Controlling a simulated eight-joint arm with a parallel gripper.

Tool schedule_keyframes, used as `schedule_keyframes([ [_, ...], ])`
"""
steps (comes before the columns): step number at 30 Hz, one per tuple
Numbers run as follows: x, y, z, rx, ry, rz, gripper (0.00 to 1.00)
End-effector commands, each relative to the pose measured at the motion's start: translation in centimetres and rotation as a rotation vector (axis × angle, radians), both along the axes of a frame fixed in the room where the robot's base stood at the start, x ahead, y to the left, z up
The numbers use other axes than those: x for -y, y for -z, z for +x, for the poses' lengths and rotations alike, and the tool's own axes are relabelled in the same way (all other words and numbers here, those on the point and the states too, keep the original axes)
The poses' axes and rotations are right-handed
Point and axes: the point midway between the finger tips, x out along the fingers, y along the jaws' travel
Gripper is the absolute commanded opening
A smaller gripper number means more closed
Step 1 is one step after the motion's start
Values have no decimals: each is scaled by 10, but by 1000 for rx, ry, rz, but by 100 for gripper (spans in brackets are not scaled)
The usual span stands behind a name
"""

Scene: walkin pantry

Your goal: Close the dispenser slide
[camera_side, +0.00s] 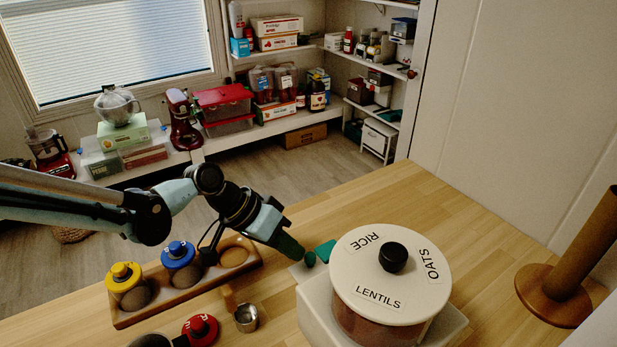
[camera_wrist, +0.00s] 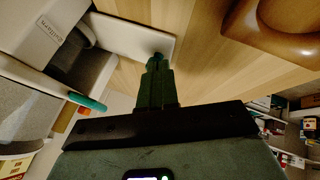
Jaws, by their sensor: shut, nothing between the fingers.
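The dispenser (camera_side: 349,282) has a round white lid marked RICE, OATS and LENTILS, with a black knob, on a white base. A pale flat slide (camera_side: 298,270) sticks out from its left side, with a small dark green knob (camera_side: 309,258) near the outer end. A teal tab (camera_side: 325,250) shows beside the lid. In the wrist view the slide (camera_wrist: 128,36) runs from the white body to the knob (camera_wrist: 158,56). My gripper (camera_side: 293,249) is shut and empty. Its green fingertips (camera_wrist: 157,66) are right at the knob; I cannot tell whether they touch.
A wooden rack (camera_side: 190,283) with yellow-lidded and blue-lidded jars lies to the left. The counter behind the dispenser is clear.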

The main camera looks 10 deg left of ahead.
Motion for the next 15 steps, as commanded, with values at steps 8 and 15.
schedule_keyframes([
  [8,-29,-36,-6,7,-10,3,0],
  [15,-53,-67,-13,9,-14,5,0],
])
